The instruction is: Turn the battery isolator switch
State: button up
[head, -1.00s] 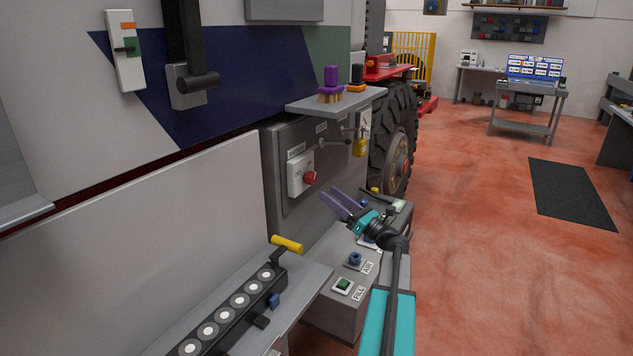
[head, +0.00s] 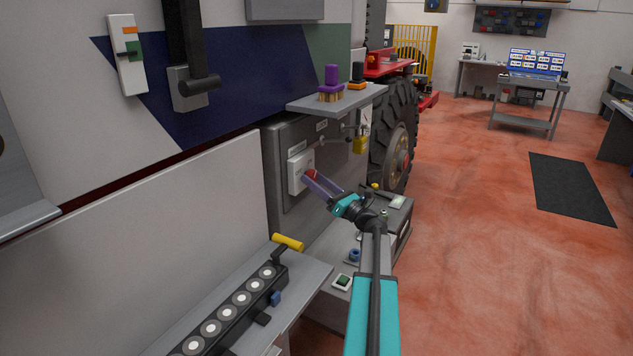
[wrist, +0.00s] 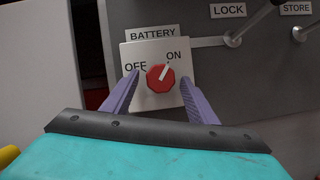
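The battery isolator switch is a red knob (wrist: 160,78) on a white plate (wrist: 137,53) marked OFF on the left and ON on the right, under a BATTERY label (wrist: 152,33). The knob's white pointer line aims up and right at ON. In the head view the knob (head: 311,175) is partly hidden by my fingers. My gripper (head: 319,185) has its purple fingers at the switch. In the wrist view the open fingers (wrist: 161,88) stand either side of the knob, with gaps on both sides.
A LOCK lever (wrist: 232,39) and a STORE lever (wrist: 299,34) sit right of the switch. A yellow padlock (head: 360,145) hangs beyond it. A grey shelf (head: 338,97) juts out above. A grey box (head: 390,221) with buttons stands below.

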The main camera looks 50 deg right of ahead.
jog(key=c, duration=1)
